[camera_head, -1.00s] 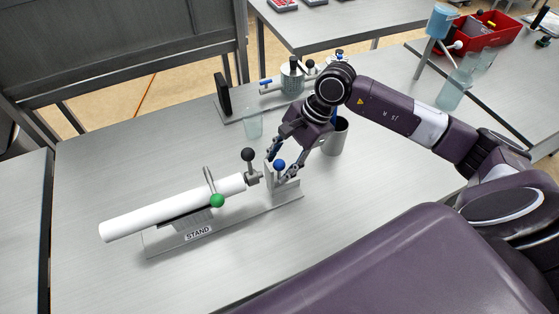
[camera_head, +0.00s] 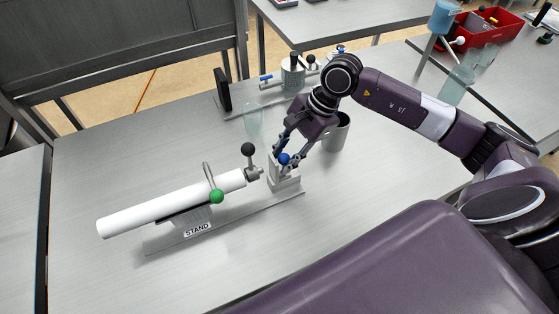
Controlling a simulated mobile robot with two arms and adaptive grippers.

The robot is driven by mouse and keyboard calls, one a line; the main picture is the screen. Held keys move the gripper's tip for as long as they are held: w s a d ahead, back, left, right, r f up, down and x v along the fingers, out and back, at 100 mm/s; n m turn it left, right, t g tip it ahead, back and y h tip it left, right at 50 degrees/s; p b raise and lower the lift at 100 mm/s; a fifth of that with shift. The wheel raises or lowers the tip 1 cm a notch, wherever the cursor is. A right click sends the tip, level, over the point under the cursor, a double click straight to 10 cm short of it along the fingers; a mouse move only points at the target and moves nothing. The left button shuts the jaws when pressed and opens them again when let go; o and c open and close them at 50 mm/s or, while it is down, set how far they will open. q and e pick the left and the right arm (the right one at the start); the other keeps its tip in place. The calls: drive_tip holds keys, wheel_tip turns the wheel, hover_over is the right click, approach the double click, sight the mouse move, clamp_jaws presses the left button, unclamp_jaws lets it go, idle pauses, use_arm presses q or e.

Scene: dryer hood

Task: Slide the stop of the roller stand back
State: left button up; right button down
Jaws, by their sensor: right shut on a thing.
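The roller stand (camera_head: 235,222), with a plate marked "STAND", lies on the grey table. A white roller (camera_head: 160,212) rests on it, with a black-knobbed crank (camera_head: 248,149) at its right end. A green knob (camera_head: 216,196) sits on a bar over the roller. The stop (camera_head: 284,181) is a grey block with a blue knob (camera_head: 285,159) at the stand's right end, a small gap from the roller's end. My right gripper (camera_head: 285,158) comes down from above and is shut on the blue knob. My left gripper is not in view.
A clear glass (camera_head: 253,119) and a metal cup (camera_head: 337,132) stand behind the stop. Another fixture with a black plate (camera_head: 222,90) and a metal canister (camera_head: 293,73) is at the back. A red bin (camera_head: 490,29) is far right. The table's front left is clear.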

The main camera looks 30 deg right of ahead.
drive_tip(key=d+b, duration=0.2)
drive_tip(key=d+f+b, duration=0.1)
drive_tip(key=shift+s+d, duration=0.2)
drive_tip(key=shift+s, duration=0.2)
drive_tip(key=shift+d+r, duration=0.2)
drive_tip(key=shift+d, duration=0.1)
drive_tip(key=shift+r, duration=0.1)
drive_tip(key=c, duration=1.7)
unclamp_jaws()
drive_tip(key=shift+d, duration=0.1)
drive_tip(key=shift+o, duration=0.2)
drive_tip(key=shift+s+d+r, duration=0.1)
drive_tip(key=shift+d+r, duration=0.05)
